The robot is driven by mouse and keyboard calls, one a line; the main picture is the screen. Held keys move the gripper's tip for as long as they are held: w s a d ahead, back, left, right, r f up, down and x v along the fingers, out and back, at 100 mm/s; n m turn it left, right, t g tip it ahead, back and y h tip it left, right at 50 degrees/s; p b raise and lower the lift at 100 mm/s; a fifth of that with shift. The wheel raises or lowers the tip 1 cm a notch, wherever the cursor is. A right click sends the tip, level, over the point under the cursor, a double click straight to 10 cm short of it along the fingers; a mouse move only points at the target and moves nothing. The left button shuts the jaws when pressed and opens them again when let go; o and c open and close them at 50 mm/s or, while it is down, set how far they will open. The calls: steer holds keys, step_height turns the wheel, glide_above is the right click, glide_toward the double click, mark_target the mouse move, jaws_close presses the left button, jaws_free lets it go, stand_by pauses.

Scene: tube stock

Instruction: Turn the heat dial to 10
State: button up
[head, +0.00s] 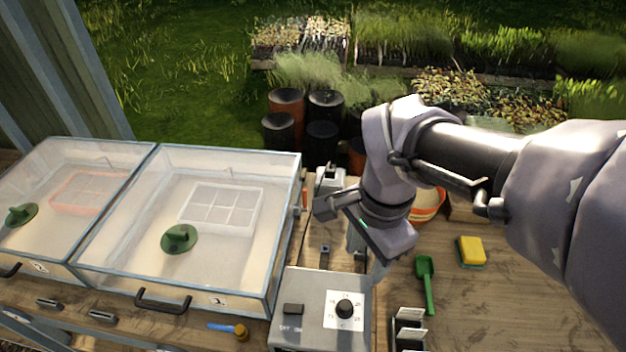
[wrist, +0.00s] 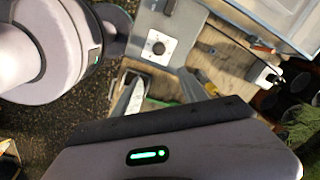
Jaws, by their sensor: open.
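The heat dial (head: 345,308) is a round black knob on a white scale plate, on the top of a grey control box (head: 286,332). The scale marks are too small to read surely, so I cannot tell the setting. The dial also shows in the wrist view (wrist: 158,48), near the top middle. My gripper (head: 367,264) is open and empty, above and behind the box in the head view. In the wrist view its two fingers (wrist: 158,92) stand apart, and the dial is beyond them. The fingers do not appear to touch the dial.
A black rocker switch (head: 293,308) sits left of the dial. Clear-lidded propagator boxes (head: 283,225) stand to the left. A green scoop (head: 426,284), a yellow sponge (head: 471,250) and a dark label rack (head: 408,330) are to the right.

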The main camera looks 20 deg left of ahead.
mark_target(346, 304)
steer(key=f+b, duration=0.2)
steer(key=f, duration=0.4)
steer(key=a+f+b, duration=0.1)
steer(key=f+b, duration=0.1)
steer(key=f, duration=0.4)
steer(key=f+b, duration=0.3)
steer(key=f, duration=0.3)
steer(key=shift+a+f, duration=0.3)
steer(key=shift+a, duration=0.05)
steer(key=shift+c, duration=0.4)
jaws_close()
